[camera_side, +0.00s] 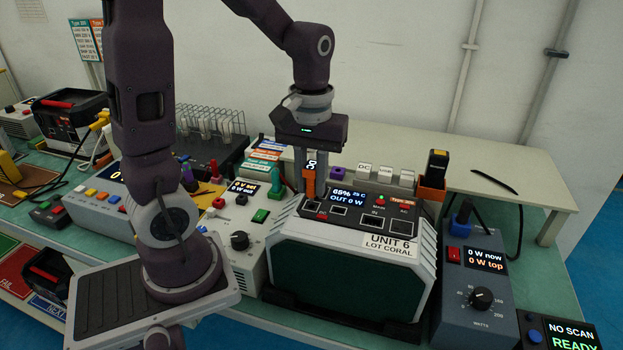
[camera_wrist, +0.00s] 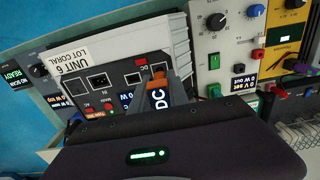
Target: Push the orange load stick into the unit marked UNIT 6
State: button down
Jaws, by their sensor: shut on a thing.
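The orange load stick (camera_side: 309,188) is gripped upright between the fingers of my gripper (camera_side: 309,172), with a dark DC label on its upper part. It stands over the left end of the socket panel on the grey-white UNIT 6 (camera_side: 391,240). In the wrist view the stick (camera_wrist: 158,76) shows its orange end close to the red DC mark on UNIT 6 (camera_wrist: 85,62), with my gripper (camera_wrist: 159,92) around it. I cannot tell whether its tip is inside the socket. The unit's display (camera_side: 347,197) reads 65%, 25 C, OUT 0 W.
A blue-grey load box (camera_side: 484,280) reading 0 W stands at right. A white supply (camera_side: 236,225) stands close at left. An orange holder (camera_side: 431,191) with a black and yellow device is behind the unit's right side. A pale shelf (camera_side: 480,185) runs behind.

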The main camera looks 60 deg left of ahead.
aim_at(312, 165)
jog(key=shift+f, duration=1.2)
dwell(0.3)
jog(key=c, duration=1.2)
grip_release()
notch_tip(312, 165, up, 6)
jog(key=shift+s+d+r+m+t, duration=0.2)
jog(key=shift+s+d+r+m, duration=0.15)
jog(key=shift+r, duration=0.3)
jog(key=shift+s+d+r+m+t, duration=0.25)
jog(key=shift+d+r, duration=0.15)
jog(key=shift+r, duration=0.2)
jog(key=s+d+r+m+t, duration=0.1)
jog(key=s+d+m, duration=0.1)
jog(key=s, duration=0.1)
jog(key=s+d+r+m+t, duration=0.1)
jog(key=s+d+m+t, duration=0.1)
jog(key=s+m, duration=0.1)
jog(key=s+d+r+m+t, duration=0.1)
jog(key=s+d+m, duration=0.1)
jog(key=s, duration=0.1)
jog(key=shift+s+d+r+m+t, duration=0.1)
jog(key=shift+d+m+t, duration=0.1)
jog(key=shift+m+t, duration=0.2)
